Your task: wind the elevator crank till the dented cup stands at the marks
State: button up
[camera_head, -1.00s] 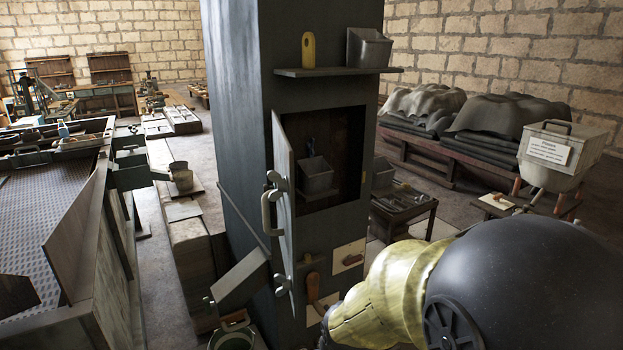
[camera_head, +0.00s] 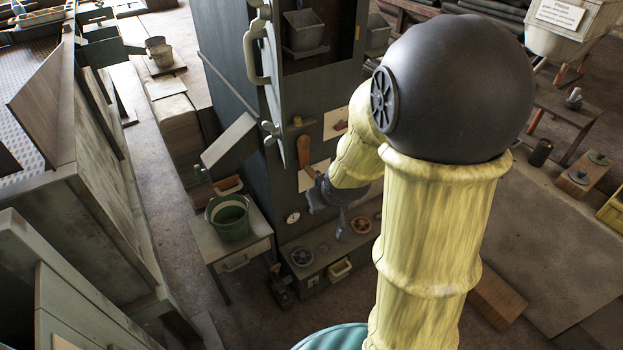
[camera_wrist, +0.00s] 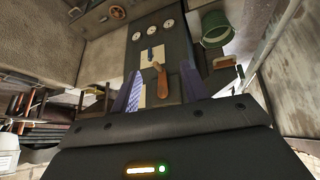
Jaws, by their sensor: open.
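The tall dark elevator casing (camera_head: 232,80) stands in the middle of the head view with its hatch door (camera_head: 274,85) open. A crank with a brown wooden handle (camera_head: 304,151) is on the casing's front, below the hatch. My gripper (camera_head: 327,210) is open and empty, just below the handle. In the wrist view the handle (camera_wrist: 160,76) appears between the two spread fingers (camera_wrist: 158,86); I see no contact.
A green bucket (camera_head: 229,218) stands on a small table left of the casing. A sloped chute (camera_head: 230,142) juts from the casing's left side. A low bench with hand wheels (camera_head: 302,257) is below my gripper.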

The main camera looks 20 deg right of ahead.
jog(key=w+d+f+n+t+b, duration=0.2)
jog(key=w+d+f+t+b, duration=0.45)
jog(key=w+f+b, duration=0.6)
jog(key=n+t+y+b, duration=0.4)
jog(key=y+b, duration=0.1)
jog(key=b, duration=0.4)
send_near(315, 177)
jog(key=s+d+f, duration=0.1)
jog(key=s+d, duration=0.1)
jog(key=s, duration=0.3)
jog(key=shift+w+a+r+t, duration=0.1)
jog(key=shift+w+a+t, duration=0.05)
jog(key=shift+t, duration=0.1)
jog(key=shift+w, duration=0.15)
jog(key=x, duration=0.5)
jog(key=b+x, duration=0.1)
jog(key=x, duration=1.1)
jog(key=shift+a+b, duration=0.3)
grip_shut()
